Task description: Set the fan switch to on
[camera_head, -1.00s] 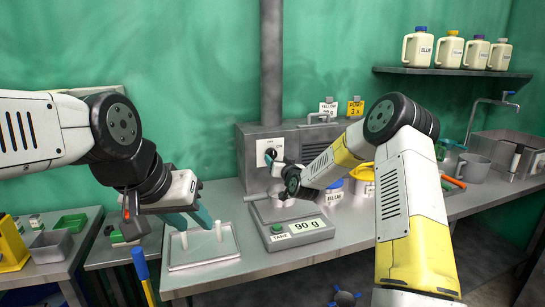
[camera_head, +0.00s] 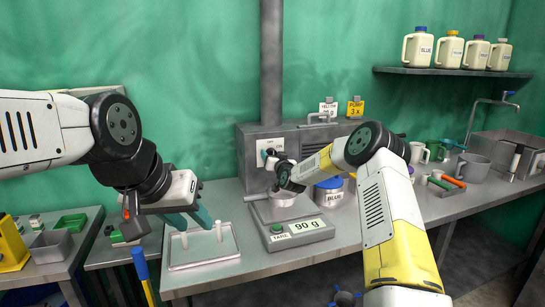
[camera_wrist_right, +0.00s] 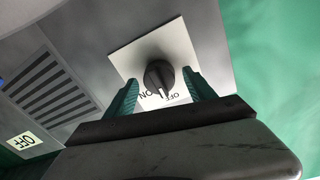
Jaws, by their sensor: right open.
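The fan switch is a black rotary knob (camera_wrist_right: 158,76) on a white plate (camera_wrist_right: 130,58), seen in the right wrist view. ON and OFF are printed upside down at its lower edge; the knob's white mark lies between the two words. In the head view, the white plate (camera_head: 277,149) is on the front of the grey housing, with the knob mostly hidden by my right gripper (camera_head: 268,156). My right gripper (camera_wrist_right: 159,82) is open, with a teal finger on each side of the knob; contact cannot be told. My left gripper (camera_head: 190,217) is open and empty above a tray.
A scale (camera_head: 302,228) reading 90 g, with a pan (camera_head: 283,213) on it, stands below the housing (camera_head: 248,160). The metal tray (camera_head: 205,256) has white pegs. Mugs (camera_head: 474,168) stand farther right.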

